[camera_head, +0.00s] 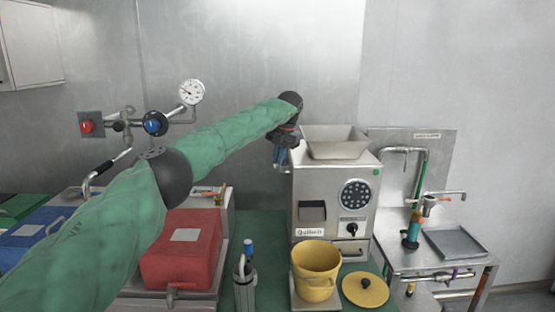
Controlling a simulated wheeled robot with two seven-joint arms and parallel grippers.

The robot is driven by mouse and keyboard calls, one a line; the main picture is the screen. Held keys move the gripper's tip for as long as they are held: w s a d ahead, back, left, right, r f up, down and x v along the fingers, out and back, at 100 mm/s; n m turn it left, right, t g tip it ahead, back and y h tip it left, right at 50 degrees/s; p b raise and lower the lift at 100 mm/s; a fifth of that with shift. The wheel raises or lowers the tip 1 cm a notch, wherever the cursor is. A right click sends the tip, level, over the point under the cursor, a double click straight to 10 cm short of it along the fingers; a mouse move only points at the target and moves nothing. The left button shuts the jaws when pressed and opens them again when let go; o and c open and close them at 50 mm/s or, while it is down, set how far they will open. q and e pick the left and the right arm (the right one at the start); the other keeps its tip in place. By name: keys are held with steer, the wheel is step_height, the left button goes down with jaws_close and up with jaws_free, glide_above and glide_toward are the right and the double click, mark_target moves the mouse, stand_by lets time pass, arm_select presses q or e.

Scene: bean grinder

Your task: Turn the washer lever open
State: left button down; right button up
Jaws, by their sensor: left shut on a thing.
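My left gripper (281,158) is at the end of the green-sleeved arm that reaches in from the left. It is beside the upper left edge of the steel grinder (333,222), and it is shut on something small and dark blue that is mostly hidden. The washer station (413,258) stands on the right, apart from my left gripper. It has a curved tap pipe (423,170) and a lever-like fitting (446,196) with an orange part, above a metal tray (455,243). Which part is the washer lever is hard to tell. My right gripper is not in view.
A yellow pot (316,272) and its lid (365,289) are in front of the grinder. A red box (182,250) and a blue box (35,238) are on the left. A gauge (191,92) and valves are on the back wall.

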arm_select(q)
steer(key=shift+d+r, duration=0.1)
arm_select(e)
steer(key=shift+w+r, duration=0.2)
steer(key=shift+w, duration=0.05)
arm_select(q)
steer(key=c, duration=1.5)
jaws_free()
steer(key=shift+d, duration=0.1)
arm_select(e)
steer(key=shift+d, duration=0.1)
arm_select(q)
steer(key=shift+o, duration=0.2)
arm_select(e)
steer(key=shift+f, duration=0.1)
arm_select(q)
step_height(320, 180, up, 7)
steer(key=d+b, duration=0.1)
steer(key=shift+s+d+r+b, duration=0.15)
steer(key=shift+s+r+b, duration=0.05)
steer(key=shift+s+b, duration=0.2)
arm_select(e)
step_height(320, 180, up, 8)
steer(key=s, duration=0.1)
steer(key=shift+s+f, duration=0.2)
